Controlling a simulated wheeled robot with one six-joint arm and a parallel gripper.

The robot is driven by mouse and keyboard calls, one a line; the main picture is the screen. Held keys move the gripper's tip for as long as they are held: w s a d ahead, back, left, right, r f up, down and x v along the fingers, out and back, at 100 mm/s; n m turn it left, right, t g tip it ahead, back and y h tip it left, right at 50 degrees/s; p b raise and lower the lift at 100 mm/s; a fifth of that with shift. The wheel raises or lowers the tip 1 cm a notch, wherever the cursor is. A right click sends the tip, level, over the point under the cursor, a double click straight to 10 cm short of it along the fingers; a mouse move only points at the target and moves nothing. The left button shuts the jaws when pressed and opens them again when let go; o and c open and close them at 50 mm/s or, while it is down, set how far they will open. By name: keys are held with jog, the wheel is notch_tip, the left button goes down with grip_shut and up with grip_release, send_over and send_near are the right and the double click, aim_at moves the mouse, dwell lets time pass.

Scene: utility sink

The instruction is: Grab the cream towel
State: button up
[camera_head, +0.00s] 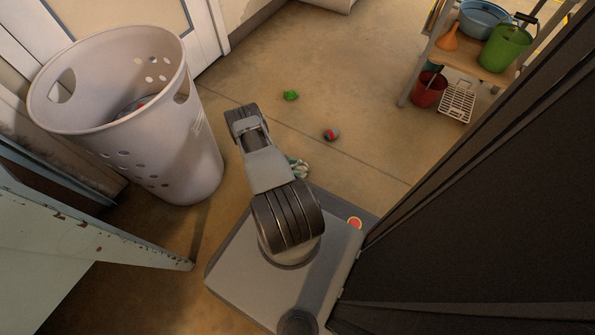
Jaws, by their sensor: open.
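I cannot make out a cream towel anywhere in the head view. My arm rises from my base and reaches away over the floor, but its gripper fingers do not show. A small white and green item (300,167) lies on the floor, partly hidden behind my arm; I cannot tell what it is. A tall pale laundry basket (185,150) stands to the left of my arm, with something reddish and grey (133,106) partly visible inside.
A green crumpled item (291,95) and a red and grey balled item (332,134) lie on the floor. A shelf (464,62) at top right holds a blue basin (482,18) and green bucket (505,48). A worn pale panel (70,225) is at left; the middle floor is mostly free.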

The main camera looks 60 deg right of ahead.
jog(key=shift+s+d+f, duration=0.2)
jog(key=shift+s+d, duration=0.1)
jog(key=shift+c, duration=0.4)
grip_shut()
